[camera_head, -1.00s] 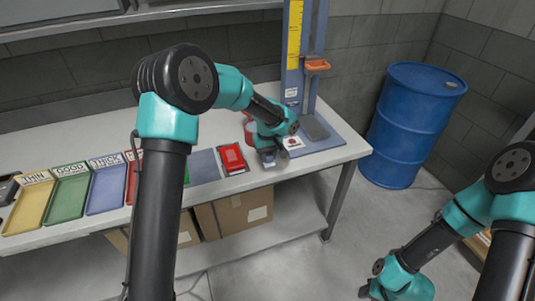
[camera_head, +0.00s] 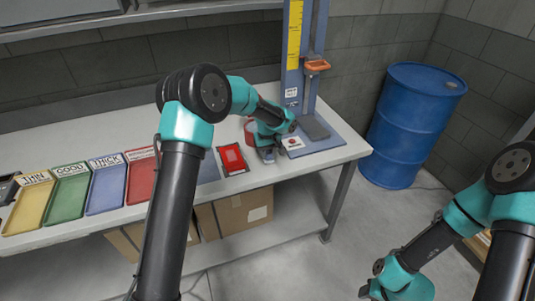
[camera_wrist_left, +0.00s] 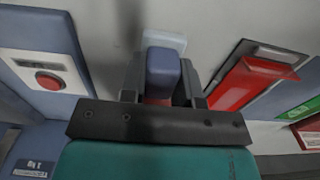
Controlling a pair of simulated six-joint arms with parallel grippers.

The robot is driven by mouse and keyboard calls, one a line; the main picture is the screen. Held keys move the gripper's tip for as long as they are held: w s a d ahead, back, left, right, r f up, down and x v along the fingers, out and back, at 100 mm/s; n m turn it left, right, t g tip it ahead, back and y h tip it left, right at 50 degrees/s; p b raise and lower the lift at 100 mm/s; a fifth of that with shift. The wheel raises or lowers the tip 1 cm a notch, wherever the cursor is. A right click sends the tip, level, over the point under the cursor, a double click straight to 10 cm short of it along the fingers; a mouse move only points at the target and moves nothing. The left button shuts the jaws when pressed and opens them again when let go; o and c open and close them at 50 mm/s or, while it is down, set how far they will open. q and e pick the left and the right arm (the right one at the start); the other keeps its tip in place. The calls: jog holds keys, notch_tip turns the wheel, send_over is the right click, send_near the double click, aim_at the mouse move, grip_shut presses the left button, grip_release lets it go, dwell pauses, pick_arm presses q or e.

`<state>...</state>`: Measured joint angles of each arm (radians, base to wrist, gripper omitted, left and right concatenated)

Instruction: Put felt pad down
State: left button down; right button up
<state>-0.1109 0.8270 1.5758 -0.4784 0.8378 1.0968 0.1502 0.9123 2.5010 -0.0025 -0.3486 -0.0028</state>
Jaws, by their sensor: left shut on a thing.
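My left gripper (camera_head: 267,154) is at the front right part of the bench, between a red tray and the measuring stand. It is shut on a blue-grey block (camera_wrist_left: 162,66), apparently the felt pad, which sits between the fingers in the left wrist view. A pale piece (camera_wrist_left: 164,41) shows just beyond the block, and some red shows below it. I cannot tell whether the block touches the bench. My right gripper (camera_head: 372,291) hangs low at the bottom right, away from the bench; its jaws are too small to read.
The measuring stand (camera_head: 318,141) with a red button (camera_wrist_left: 48,80) is right of the left gripper. Labelled trays (camera_head: 105,190) line the bench's left. A blue barrel (camera_head: 412,125) stands right.

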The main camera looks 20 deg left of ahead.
aim_at(268, 151)
pick_arm(q)
jog(key=shift+f, duration=0.3)
jog(key=c, duration=0.8)
grip_release()
jog(key=shift+c, duration=0.2)
notch_tip(268, 151, up, 12)
jog(key=shift+r, duration=0.15)
